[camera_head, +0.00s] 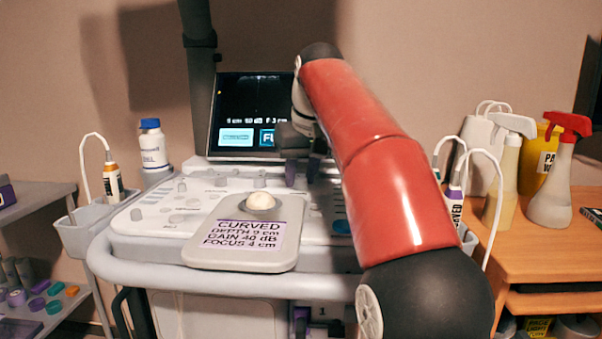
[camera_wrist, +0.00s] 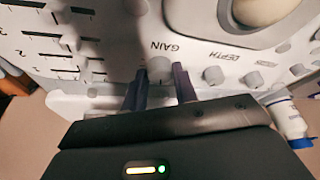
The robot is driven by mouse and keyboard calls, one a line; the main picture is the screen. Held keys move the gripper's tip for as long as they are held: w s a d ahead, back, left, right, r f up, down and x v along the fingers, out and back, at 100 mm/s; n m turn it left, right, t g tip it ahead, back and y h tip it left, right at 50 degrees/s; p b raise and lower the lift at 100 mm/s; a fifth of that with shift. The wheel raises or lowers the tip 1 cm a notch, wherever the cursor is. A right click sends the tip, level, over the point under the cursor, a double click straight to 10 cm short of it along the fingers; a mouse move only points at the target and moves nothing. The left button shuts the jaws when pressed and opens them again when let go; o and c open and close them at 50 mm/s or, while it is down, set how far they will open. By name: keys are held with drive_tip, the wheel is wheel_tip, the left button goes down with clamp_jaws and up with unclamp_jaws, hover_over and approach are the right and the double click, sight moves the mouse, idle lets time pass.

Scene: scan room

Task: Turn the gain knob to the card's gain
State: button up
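My gripper (camera_wrist: 158,76) is open, with one dark finger on each side of this knob and a small gap showing on both sides. In the head view my gripper (camera_head: 302,172) is low over the back of the console, where the gain knob is hidden or too small to pick out. The card (camera_head: 245,222) lies on the console front and reads CURVED, DEPTH 9 cm, GAIN 40 dB, FOCUS 4 cm, in slightly blurred print.
The depth knob (camera_wrist: 213,75) is close beside the gain knob. The screen (camera_head: 235,100) behind shows small settings I cannot read surely. A trackball (camera_head: 261,201) stands above the card. Bottles flank the console; spray bottles (camera_head: 551,185) stand on the wooden desk (camera_head: 530,250).

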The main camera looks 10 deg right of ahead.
drive_tip(key=shift+c, duration=0.8)
drive_tip(key=n+p, duration=0.1)
drive_tip(key=n+y+p, duration=0.1)
drive_tip(key=shift+d+r+n+p, duration=0.1)
drive_tip(key=shift+r+n+p, duration=0.1)
drive_tip(key=shift+n+p, duration=0.15)
drive_tip(key=shift+w+d+f+n+g+y+p, duration=0.1)
drive_tip(key=shift+n+g+y+p, duration=0.35)
drive_tip(key=shift+n+p, duration=0.95)
drive_tip(key=shift+n, duration=0.25)
drive_tip(key=o, duration=1)
drive_tip(key=shift+c, duration=0.2)
